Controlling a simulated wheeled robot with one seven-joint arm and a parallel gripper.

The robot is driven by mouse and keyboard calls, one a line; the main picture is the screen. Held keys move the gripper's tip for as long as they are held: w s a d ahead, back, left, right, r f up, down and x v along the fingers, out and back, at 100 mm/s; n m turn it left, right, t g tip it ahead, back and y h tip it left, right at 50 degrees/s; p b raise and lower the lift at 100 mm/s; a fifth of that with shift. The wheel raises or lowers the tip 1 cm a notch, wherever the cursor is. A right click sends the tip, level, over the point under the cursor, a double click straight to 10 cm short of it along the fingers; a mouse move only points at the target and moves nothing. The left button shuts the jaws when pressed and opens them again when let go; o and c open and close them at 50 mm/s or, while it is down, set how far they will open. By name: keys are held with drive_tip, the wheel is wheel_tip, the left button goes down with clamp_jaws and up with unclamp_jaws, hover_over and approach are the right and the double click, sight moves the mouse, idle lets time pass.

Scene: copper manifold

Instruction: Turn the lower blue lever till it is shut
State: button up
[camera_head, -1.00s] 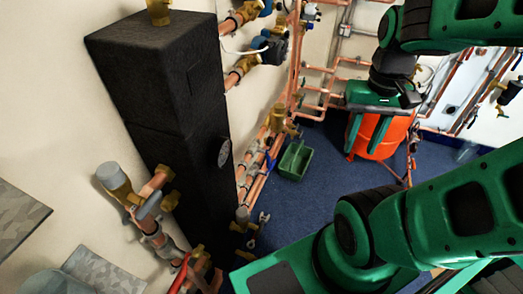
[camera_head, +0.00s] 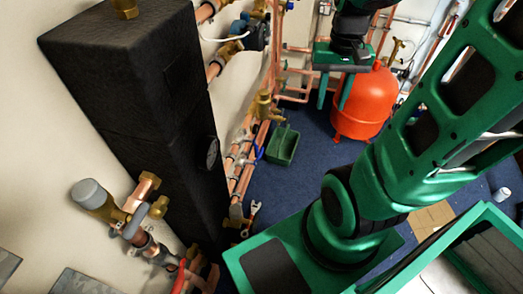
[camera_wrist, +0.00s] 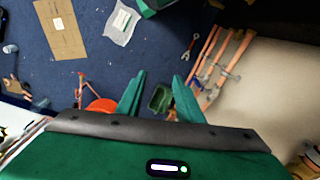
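A small blue lever (camera_head: 259,150) shows on the copper pipes low along the wall, just left of the green tub. I take it for the lower blue lever; it is too small to tell how far it is turned. My gripper (camera_head: 334,92) is up and to the right of it in the head view, in front of the orange tank. In the wrist view my gripper (camera_wrist: 158,94) has its two green fingers apart with nothing between them.
A green tub (camera_head: 283,145) and a wrench (camera_head: 255,210) lie on the blue floor. An orange tank (camera_head: 364,105) stands behind. Copper pipes (camera_wrist: 207,58) run along the wall.

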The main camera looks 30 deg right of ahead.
drive_tip(key=w+d+f, duration=0.2)
drive_tip(key=w+f, duration=0.5)
drive_tip(key=w, duration=0.4)
drive_tip(key=m+t+y, duration=0.2)
drive_tip(key=m, duration=0.1)
hover_over(261, 151)
drive_tip(key=s+d, duration=0.2)
drive_tip(key=s+d+f+x, duration=0.1)
drive_tip(key=s+d+x, duration=0.1)
drive_tip(key=x, duration=0.9)
drive_tip(key=s+d+x, duration=0.1)
drive_tip(key=s+x, duration=0.1)
drive_tip(key=x, duration=0.9)
drive_tip(key=s+d+f+x, duration=0.1)
drive_tip(key=s+d+x, duration=0.1)
drive_tip(key=x, duration=2)
drive_tip(key=shift+a, duration=0.25)
clamp_jaws()
